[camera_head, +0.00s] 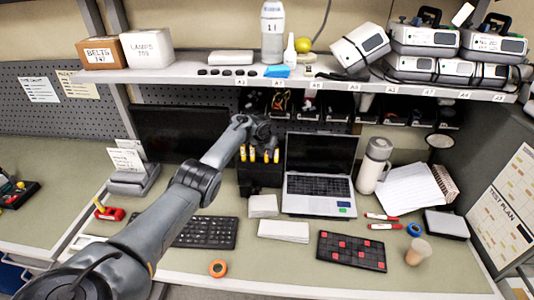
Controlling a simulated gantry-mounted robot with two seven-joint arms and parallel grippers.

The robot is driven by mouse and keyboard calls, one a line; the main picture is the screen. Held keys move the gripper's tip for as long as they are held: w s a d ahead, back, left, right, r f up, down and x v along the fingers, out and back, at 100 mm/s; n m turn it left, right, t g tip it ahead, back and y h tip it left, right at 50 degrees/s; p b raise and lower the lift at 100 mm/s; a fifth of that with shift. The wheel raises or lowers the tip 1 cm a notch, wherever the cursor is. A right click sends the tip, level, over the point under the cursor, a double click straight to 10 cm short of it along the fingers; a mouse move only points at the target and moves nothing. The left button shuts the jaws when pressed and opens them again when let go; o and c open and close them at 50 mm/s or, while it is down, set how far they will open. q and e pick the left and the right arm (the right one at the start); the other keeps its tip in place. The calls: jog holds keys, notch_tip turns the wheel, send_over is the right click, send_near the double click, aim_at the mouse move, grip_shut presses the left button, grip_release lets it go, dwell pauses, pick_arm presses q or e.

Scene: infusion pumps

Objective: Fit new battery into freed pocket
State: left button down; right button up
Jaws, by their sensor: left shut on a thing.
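My left gripper (266,137) is at the back of the bench, above a black holder with yellow-handled tools. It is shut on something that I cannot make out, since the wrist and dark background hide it. Several white-and-grey pump units (425,38) stand stacked on the right of the shelf, and one (360,46) lies tilted beside them. Two pale flat blocks, one smaller (263,205) and one longer (284,231), lie on the bench left of and below the laptop. I cannot tell whether either is a battery. No open battery pocket can be made out. My right gripper is out of view.
An open laptop (319,186) stands right of the black holder (258,180). A keyboard (205,232), an orange tape roll (218,268), a black-and-red grid pad (351,251), a flask (374,166) and a cup (418,252) occupy the bench. The shelf (200,75) overhangs its back.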

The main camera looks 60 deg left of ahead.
pick_arm(q)
jog(key=shift+f, duration=0.2)
dwell(0.4)
jog(key=c, duration=0.8)
grip_release()
jog(key=shift+c, duration=0.2)
jog(key=shift+r, duration=0.1)
jog(key=shift+s+d+r, duration=0.1)
jog(key=shift+s+r, duration=0.05)
jog(key=shift+r, duration=0.45)
jog(key=p+v, duration=0.2)
jog(key=v, duration=0.7)
jog(key=shift+s+r, duration=0.15)
jog(key=shift+r, duration=0.05)
